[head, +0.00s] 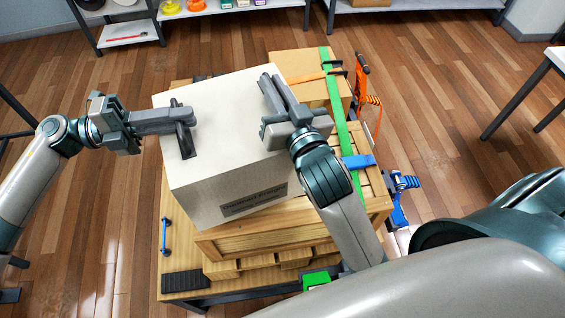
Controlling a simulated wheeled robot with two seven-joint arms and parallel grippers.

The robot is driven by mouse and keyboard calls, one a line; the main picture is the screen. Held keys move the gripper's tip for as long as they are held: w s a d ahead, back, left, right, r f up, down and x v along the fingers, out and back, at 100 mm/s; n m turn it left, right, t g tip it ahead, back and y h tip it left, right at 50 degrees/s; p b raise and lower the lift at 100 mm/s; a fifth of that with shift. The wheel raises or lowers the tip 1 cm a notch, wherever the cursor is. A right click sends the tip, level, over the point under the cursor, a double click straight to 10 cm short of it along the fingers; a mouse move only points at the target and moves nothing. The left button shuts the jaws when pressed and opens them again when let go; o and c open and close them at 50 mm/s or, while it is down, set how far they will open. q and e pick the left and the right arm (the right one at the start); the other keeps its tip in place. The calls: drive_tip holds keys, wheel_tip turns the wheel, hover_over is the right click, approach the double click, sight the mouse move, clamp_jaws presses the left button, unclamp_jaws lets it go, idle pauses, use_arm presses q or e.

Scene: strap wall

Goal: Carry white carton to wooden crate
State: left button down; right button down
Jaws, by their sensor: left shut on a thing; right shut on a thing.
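The white carton (225,185) is a large pale box with a dark printed label on its near side. It is in the middle of the head view, above the wooden crate (262,238), and hides much of the crate's top. I cannot tell whether it touches the crate. My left gripper (182,124) is shut on the carton at its left side, by a dark handle-like piece. My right gripper (270,84) is shut on the carton at its right side; its wrist hides part of that side.
A cardboard box (295,66) stands behind the carton. A green strap (338,112) runs along the right, with orange (361,75) and blue (400,182) strap hardware beside it. The crate rests on a wooden platform (172,255). Shelves (230,8) line the back; wooden floor is open on both sides.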

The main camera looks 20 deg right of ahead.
use_arm(q)
drive_tip(key=shift+s+r, duration=0.15)
use_arm(e)
drive_tip(key=shift+s+r, duration=0.1)
drive_tip(key=shift+r, duration=0.1)
use_arm(q)
drive_tip(key=shift+f, duration=0.2)
use_arm(e)
drive_tip(key=shift+f, duration=0.15)
